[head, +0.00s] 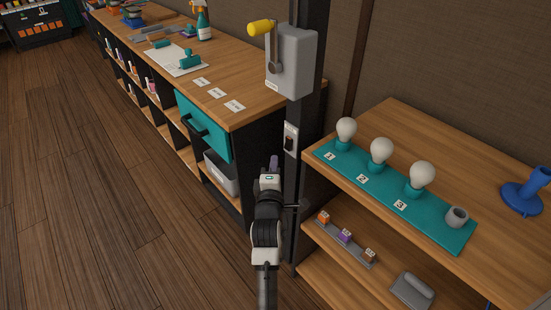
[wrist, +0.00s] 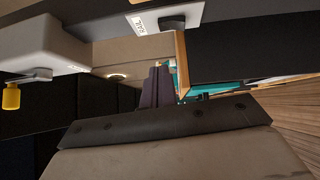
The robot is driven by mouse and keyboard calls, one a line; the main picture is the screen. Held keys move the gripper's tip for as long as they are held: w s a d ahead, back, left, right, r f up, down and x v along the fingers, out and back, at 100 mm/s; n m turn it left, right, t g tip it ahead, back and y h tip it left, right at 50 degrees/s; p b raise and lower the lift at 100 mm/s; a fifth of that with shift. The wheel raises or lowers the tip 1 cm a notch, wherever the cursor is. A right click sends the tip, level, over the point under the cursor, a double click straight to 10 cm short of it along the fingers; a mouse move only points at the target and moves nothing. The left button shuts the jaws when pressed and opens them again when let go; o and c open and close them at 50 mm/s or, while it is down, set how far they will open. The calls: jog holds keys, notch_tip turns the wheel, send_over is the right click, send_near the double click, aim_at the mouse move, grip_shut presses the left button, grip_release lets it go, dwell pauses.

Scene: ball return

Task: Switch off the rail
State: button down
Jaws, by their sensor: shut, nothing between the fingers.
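A small light switch plate (head: 291,131) with a dark rocker (head: 289,143) is fixed to the black post. In the wrist view the plate, labelled RAIL (wrist: 148,21), and its dark rocker (wrist: 173,23) show at the top, upside down. Which way the rocker is set I cannot tell. My gripper (head: 274,161) is shut and empty, a little below and left of the switch in the head view. Its purple-grey fingers (wrist: 155,86) also show in the wrist view, apart from the rocker.
Above the switch, a grey box (head: 300,65) with a yellow-knobbed lever (head: 260,27) juts from the post. A wooden shelf unit with bulbs on a teal board (head: 377,188) stands to the right. A long counter (head: 165,62) with a teal drawer (head: 203,124) runs left. The floor at left is clear.

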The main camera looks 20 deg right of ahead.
jog(key=v, duration=0.2)
jog(key=r+v, duration=0.1)
jog(key=v, duration=0.1)
jog(key=shift+s+a+b, duration=0.2)
jog(key=shift+s+b, duration=0.15)
